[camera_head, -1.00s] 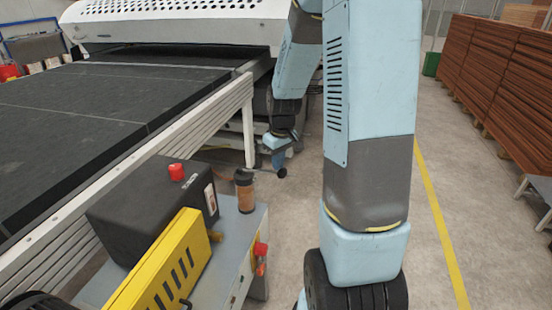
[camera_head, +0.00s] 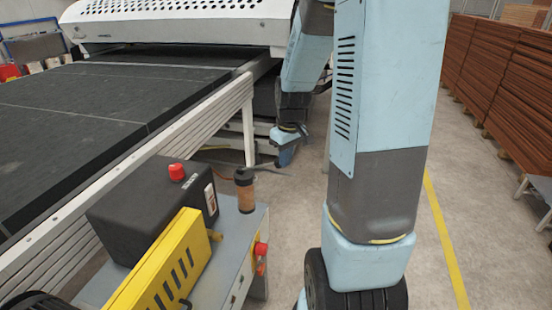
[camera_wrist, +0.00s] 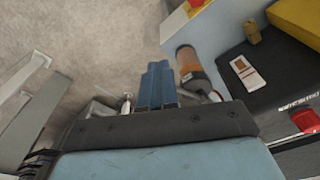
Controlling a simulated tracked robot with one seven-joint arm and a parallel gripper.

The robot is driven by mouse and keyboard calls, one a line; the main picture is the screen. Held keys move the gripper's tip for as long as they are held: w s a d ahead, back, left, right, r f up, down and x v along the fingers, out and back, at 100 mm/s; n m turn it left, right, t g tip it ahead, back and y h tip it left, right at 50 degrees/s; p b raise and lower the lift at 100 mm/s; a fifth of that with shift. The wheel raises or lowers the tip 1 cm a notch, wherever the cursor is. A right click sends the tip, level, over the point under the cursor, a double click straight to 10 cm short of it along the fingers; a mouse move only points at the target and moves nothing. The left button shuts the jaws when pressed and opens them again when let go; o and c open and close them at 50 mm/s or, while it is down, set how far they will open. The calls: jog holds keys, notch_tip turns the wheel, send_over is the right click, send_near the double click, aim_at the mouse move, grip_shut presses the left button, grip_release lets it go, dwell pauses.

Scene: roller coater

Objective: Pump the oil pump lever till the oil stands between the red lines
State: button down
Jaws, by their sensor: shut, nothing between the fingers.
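The oil pump is an orange-brown cylinder with a dark top (camera_head: 245,190), standing upright on the grey stand; it also shows in the wrist view (camera_wrist: 190,68). A thin dark lever (camera_head: 266,166) reaches right from its top towards my gripper. My gripper (camera_head: 287,157) is shut and empty by the lever's outer end; I cannot tell whether they touch. Its blue fingers (camera_wrist: 158,83) are together in the wrist view, beside the cylinder. A white gauge plate (camera_head: 210,199) is on the black tank (camera_head: 140,205); red lines and oil level are too small to read.
A yellow slotted guard (camera_head: 165,270) stands in front of the tank, which has a red knob (camera_head: 176,172) on top. Red buttons (camera_head: 261,250) are on the stand's right side. The conveyor (camera_head: 90,115) runs behind. Open floor lies to the right.

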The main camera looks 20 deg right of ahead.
notch_tip(320, 180, up, 12)
jog(key=s, duration=0.1)
jog(key=shift+d+f, duration=0.15)
jog(key=shift+s, duration=0.1)
dwell(1.0)
jog(key=s+a+r+m+t, duration=0.1)
jog(key=s+a+r, duration=0.3)
jog(key=s, duration=0.4)
jog(key=s+a+r+m+t, duration=0.2)
jog(key=s+a+r+t, duration=0.1)
jog(key=s, duration=0.6)
jog(key=a+r, duration=0.1)
jog(key=a, duration=0.1)
jog(key=shift+a+r, duration=0.25)
jog(key=shift+a, duration=0.05)
